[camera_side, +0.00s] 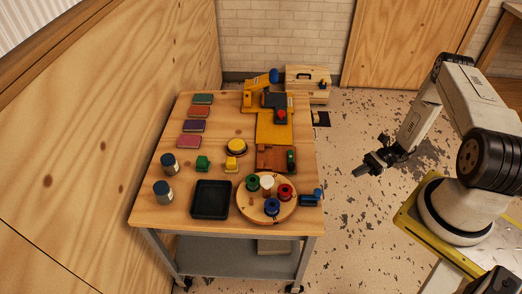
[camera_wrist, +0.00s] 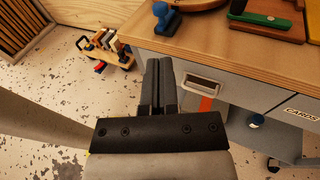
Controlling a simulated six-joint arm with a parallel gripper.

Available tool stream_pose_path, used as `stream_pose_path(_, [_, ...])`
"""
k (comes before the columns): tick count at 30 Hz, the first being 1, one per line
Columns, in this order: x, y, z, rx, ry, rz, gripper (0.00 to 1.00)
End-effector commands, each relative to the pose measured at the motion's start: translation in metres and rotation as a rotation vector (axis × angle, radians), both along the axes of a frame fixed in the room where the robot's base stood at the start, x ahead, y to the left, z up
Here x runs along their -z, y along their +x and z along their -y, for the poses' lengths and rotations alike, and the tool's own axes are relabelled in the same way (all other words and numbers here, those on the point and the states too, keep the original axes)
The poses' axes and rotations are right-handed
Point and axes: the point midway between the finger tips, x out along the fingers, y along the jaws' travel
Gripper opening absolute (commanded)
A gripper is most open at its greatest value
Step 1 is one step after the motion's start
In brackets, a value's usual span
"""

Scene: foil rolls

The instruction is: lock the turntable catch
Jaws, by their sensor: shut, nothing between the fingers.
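The turntable (camera_side: 253,203) is a round wooden disc near the front right of the table. Spools in green, red and blue stand on it around a pale centre post (camera_side: 266,182). A small dark blue block with a blue knob (camera_side: 310,200), which looks like the catch, sits beside the disc at the table's right edge. I cannot tell its lock state. In the wrist view the blue knob (camera_wrist: 161,10) and the turntable's rim (camera_wrist: 197,3) show at the top. My gripper (camera_side: 358,172) is shut and empty, off the table's right side; its fingers (camera_wrist: 158,66) point toward the table edge.
A black tray (camera_side: 211,200) lies left of the turntable. A red-brown block with a green handle (camera_side: 276,158) stands behind it. Two dark jars (camera_side: 163,191) stand at the left edge. Drawers (camera_wrist: 204,86) are below the tabletop. Free space separates my gripper from the table.

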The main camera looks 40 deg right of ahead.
Motion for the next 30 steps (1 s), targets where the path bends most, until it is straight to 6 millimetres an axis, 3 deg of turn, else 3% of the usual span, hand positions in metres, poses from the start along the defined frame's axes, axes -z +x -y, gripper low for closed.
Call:
stream_pose_path(18, [0.014,0.027,-0.087,-0.005,0.001,-0.002,0.0])
stream_pose_path(30, [0.017,0.035,-0.109,-0.002,-0.001,-0.002,0.0])
